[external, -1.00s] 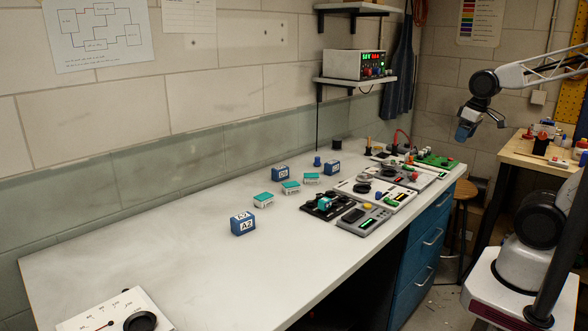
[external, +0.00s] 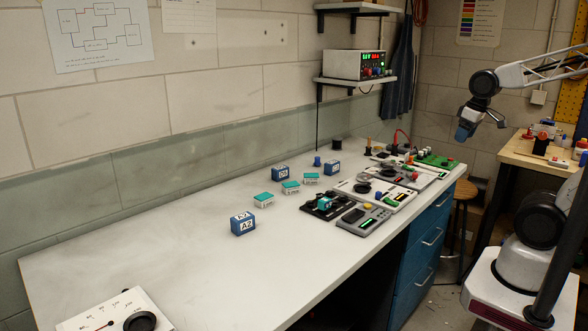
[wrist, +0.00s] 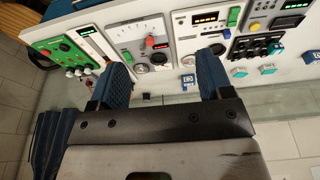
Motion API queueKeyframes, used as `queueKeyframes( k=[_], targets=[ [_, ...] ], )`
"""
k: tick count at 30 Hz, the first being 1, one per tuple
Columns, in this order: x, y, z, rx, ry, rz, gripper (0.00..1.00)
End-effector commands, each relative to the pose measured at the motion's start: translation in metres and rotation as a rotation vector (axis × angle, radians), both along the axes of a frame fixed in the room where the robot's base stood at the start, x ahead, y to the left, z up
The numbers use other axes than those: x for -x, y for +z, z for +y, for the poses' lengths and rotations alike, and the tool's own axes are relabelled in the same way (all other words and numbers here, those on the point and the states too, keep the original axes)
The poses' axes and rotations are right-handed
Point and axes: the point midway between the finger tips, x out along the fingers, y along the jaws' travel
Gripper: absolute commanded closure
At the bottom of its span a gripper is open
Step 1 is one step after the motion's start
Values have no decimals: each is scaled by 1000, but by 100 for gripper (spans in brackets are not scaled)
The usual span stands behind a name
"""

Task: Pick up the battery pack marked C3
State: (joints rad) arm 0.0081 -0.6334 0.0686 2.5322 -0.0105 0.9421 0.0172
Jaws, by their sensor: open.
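Three blue battery packs with white labels stand on the white bench. The near pack (external: 243,223) reads A2 on its front. A second pack (external: 280,173) stands farther back near the wall, its label too small to read surely. A third pack (external: 332,167) stands to its right, its label also unclear. A blue pack (wrist: 188,82) shows near the bench's wall side in the wrist view. Which pack is C3 I cannot tell. My gripper (external: 482,127) is high beyond the bench's right end, away from the packs. Its blue fingers are apart and empty in the wrist view (wrist: 163,75).
Several teal-topped blocks (external: 291,187) lie between the packs. Instrument panels (external: 364,219) and a green board (external: 434,160) line the bench's right side. A shelf with a power supply (external: 355,65) hangs above. The bench's left half is mostly clear.

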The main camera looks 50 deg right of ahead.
Motion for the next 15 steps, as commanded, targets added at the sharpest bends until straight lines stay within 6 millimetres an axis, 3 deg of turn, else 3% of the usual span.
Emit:
queueKeyframes(
  k=[1,5,15],
  targets=[
    [0,0,0,0,0,0,19],
    [0,0,0,0,0,0,0],
    [-4,1,0,-5,-18,-6,0]
  ],
)
